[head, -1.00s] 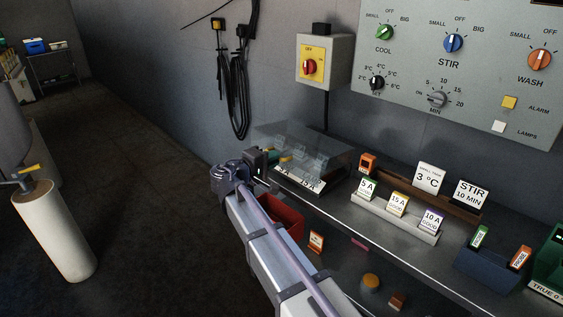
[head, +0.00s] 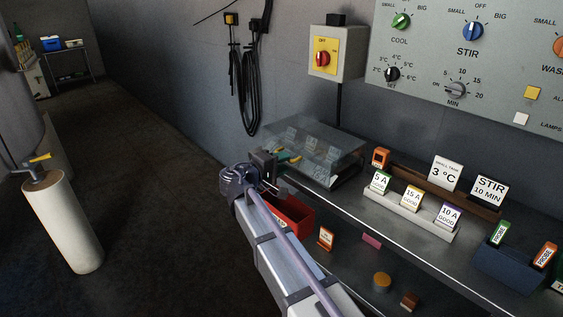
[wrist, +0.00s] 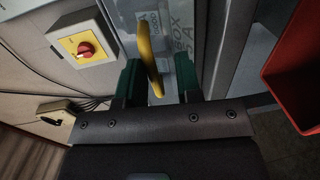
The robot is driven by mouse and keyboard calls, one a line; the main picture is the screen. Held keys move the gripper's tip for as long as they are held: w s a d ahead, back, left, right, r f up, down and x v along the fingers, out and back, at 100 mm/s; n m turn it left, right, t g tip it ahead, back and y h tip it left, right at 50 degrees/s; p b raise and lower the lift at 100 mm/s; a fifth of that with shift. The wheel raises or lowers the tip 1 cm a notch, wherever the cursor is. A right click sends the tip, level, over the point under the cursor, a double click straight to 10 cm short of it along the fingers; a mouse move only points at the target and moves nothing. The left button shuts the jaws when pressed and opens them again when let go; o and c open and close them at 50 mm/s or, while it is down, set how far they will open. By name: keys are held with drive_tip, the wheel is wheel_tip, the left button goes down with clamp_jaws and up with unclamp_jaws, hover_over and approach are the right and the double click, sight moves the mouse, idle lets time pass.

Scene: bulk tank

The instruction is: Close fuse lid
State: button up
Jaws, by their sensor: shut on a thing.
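The fuse box (head: 345,177) stands on the counter against the wall. Its clear lid (head: 325,148) lies over it, with pale fuse shapes seen through it; I cannot tell whether it is fully down. My gripper (head: 285,160) is at the box's left front. In the wrist view, my gripper (wrist: 158,82) has a green finger on each side of a yellow handle-like bar (wrist: 150,55) and is shut on it. The bar reaches toward the clear lid (wrist: 185,30); where it joins is unclear. Lettering shows through the lid.
A red bin (head: 293,218) sits right beside my arm. A fuse rack (head: 405,218) with 5 A, 15 A and 10 A cards stands to the right.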

drive_tip(key=shift+o, duration=1.2)
drive_tip(key=p+v, duration=0.1)
drive_tip(key=v, duration=0.9)
drive_tip(key=shift+s+a, duration=0.25)
drive_tip(key=shift+a, duration=0.05)
